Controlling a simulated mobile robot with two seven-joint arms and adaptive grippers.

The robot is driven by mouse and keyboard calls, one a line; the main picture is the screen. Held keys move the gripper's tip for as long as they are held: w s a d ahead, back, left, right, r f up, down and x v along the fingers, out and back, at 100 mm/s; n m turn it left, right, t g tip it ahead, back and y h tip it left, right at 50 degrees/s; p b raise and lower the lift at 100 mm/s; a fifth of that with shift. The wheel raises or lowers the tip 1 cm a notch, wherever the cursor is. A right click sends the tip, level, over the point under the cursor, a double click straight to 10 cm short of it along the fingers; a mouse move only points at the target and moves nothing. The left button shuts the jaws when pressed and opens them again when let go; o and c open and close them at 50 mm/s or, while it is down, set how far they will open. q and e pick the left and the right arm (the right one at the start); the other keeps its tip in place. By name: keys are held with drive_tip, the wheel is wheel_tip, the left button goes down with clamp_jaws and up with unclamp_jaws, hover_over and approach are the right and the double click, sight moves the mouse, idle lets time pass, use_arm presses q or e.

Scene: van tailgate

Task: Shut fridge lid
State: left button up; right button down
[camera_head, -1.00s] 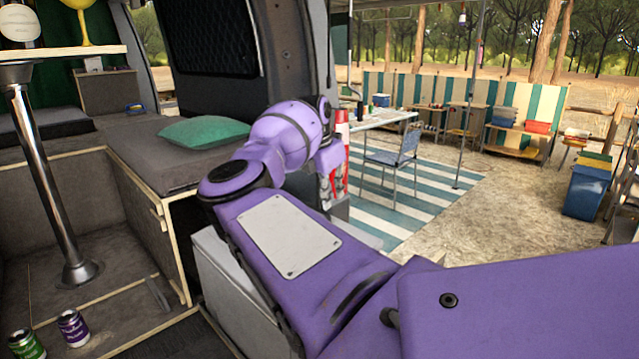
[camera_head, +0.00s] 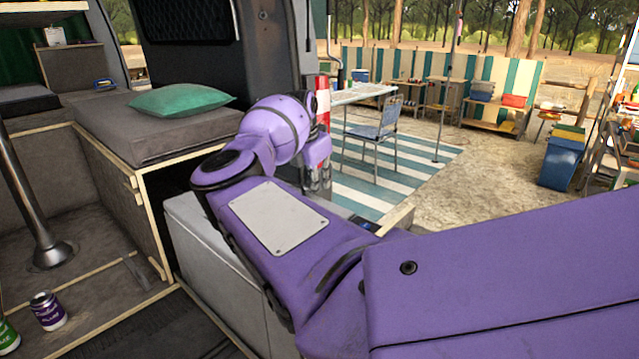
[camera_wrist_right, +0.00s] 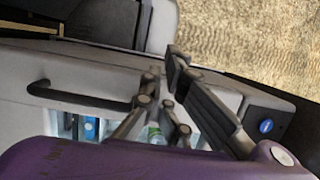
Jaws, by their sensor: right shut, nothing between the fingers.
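The fridge is a grey box. Its side (camera_head: 212,268) shows in the head view below my right arm, which hides much of its top. In the right wrist view, a pale fridge panel (camera_wrist_right: 85,72) carries a dark curved handle (camera_wrist_right: 75,97). An opening beside it shows bottles (camera_wrist_right: 153,133) and blue items (camera_wrist_right: 90,128) inside, so the lid stands at least partly open. My right gripper (camera_head: 321,186) is shut and empty at the fridge's far end. In the wrist view its fingertips (camera_wrist_right: 163,72) overlap the panel; contact cannot be told. My left gripper is not in view.
A bench with a green cushion (camera_head: 181,100) stands left of the fridge. A purple can (camera_head: 47,310) is at lower left. Outside are a blue chair (camera_head: 378,132), a striped mat (camera_head: 375,180) and a blue bin (camera_head: 560,162). Open ground (camera_head: 470,200) lies right of the mat.

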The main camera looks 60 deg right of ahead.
drive_tip(key=shift+s+a+r, duration=0.15)
drive_tip(key=shift+s+r, duration=0.05)
drive_tip(key=shift+r, duration=0.3)
wheel_tip(320, 180, up, 4)
drive_tip(key=p, duration=0.2)
drive_tip(key=shift+w+r+p, duration=0.1)
drive_tip(key=shift+w+p, duration=0.05)
drive_tip(key=shift+p, duration=0.15)
use_arm(q)
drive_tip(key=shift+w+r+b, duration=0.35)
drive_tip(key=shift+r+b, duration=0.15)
drive_tip(key=shift+b, duration=0.2)
use_arm(e)
drive_tip(key=s+d+r, duration=0.1)
drive_tip(key=d+r, duration=0.5)
drive_tip(key=d, duration=0.1)
drive_tip(key=shift+s, duration=0.4)
drive_tip(key=shift+r, duration=0.2)
